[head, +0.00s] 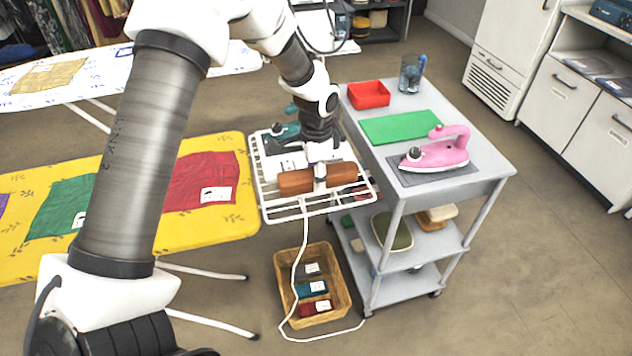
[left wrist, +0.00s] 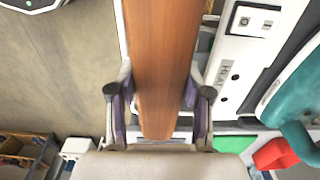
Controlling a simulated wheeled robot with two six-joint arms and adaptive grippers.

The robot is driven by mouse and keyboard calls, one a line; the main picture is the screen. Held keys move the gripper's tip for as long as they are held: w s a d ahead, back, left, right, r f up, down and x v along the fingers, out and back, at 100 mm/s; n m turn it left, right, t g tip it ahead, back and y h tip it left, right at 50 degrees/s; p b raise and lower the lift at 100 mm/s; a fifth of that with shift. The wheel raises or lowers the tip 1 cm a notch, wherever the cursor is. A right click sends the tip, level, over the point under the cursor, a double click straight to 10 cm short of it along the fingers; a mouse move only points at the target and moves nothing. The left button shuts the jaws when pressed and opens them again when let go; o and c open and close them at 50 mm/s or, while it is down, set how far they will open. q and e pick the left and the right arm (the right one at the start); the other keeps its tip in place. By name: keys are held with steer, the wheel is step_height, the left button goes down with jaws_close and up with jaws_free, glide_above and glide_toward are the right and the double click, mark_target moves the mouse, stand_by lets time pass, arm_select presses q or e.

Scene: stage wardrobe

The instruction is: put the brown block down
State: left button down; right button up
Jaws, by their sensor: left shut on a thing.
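The brown block (head: 296,182) is a long wooden piece, seen lying crosswise in the head view. It also fills the middle of the left wrist view (left wrist: 160,60). My left gripper (head: 320,178) is shut on it near its middle, with a finger on each side in the left wrist view (left wrist: 159,103). The block is over the front part of a white wire rack (head: 303,212). I cannot tell whether it touches the rack. My right gripper is not in view.
A teal iron (head: 284,134) is on the rack behind the block. A grey cart (head: 490,168) at the right carries a red tray (head: 369,95), a green mat (head: 400,127) and a pink iron (head: 440,153). A basket (head: 340,283) stands below. A yellow ironing board (head: 225,222) is left.

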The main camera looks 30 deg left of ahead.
arm_select(q)
steer(key=shift+w+a+f, duration=0.1)
steer(key=shift+a+f, duration=0.15)
steer(key=shift+f, duration=1.55)
steer(key=shift+f, duration=0.1)
steer(key=c, duration=0.5)
jaws_free()
step_height(320, 180, up, 12)
steer(key=shift+r, duration=0.15)
